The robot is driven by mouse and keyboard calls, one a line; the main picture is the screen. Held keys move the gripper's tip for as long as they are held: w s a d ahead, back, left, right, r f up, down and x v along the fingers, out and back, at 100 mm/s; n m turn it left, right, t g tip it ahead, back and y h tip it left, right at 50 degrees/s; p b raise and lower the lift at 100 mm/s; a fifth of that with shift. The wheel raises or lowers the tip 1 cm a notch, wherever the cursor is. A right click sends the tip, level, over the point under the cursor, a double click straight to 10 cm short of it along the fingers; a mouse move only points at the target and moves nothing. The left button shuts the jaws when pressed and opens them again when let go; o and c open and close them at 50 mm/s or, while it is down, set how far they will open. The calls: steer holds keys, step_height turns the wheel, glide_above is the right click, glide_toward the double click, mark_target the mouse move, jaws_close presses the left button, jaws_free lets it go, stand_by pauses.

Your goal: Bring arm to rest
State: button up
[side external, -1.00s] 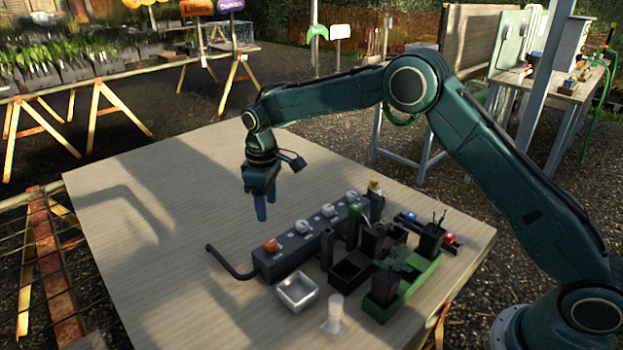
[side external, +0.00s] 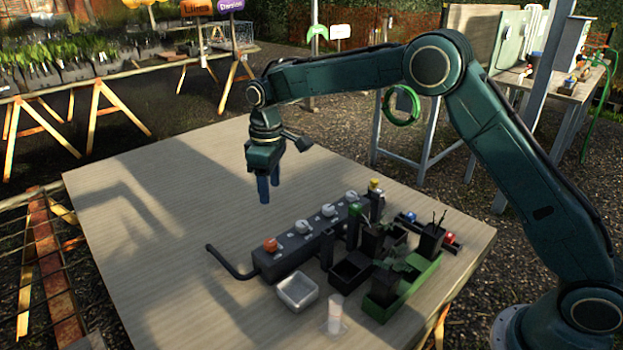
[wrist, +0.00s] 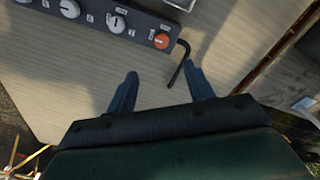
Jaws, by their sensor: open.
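My gripper (side external: 270,188) hangs above the wooden table (side external: 150,220), behind the dark control box (side external: 300,246) in the side view. Its two blue fingers point down, apart and empty. The control box (wrist: 100,20) lies beyond the fingertips there, with an orange knob (wrist: 161,41) and several white knobs. A black bent rod (wrist: 180,63) at its end shows between and beyond the fingers. My gripper touches nothing.
Dark pots with plants (side external: 372,240) and a green tray (side external: 418,285) crowd the table's right side. A rail with coloured knobs (side external: 428,228) lies at the right. The table's left half is clear.

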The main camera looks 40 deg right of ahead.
steer(key=s+d+r+m+t, duration=0.15)
steer(key=s+d+r, duration=0.25)
steer(key=s+r, duration=0.45)
steer(key=s+d+r+m+t, duration=0.1)
steer(key=s+d+r+m, duration=0.15)
steer(key=s+r, duration=0.55)
steer(key=s+d+f+m+t, duration=0.1)
steer(key=s+d, duration=0.1)
steer(key=s, duration=0.9)
steer(key=s+d+f+m+t, duration=0.1)
steer(key=s+d+f+t, duration=0.1)
steer(key=s, duration=0.9)
steer(key=shift+s+d+f+m, duration=0.15)
steer(key=shift+f+m, duration=0.1)
steer(key=shift+m, duration=0.05)
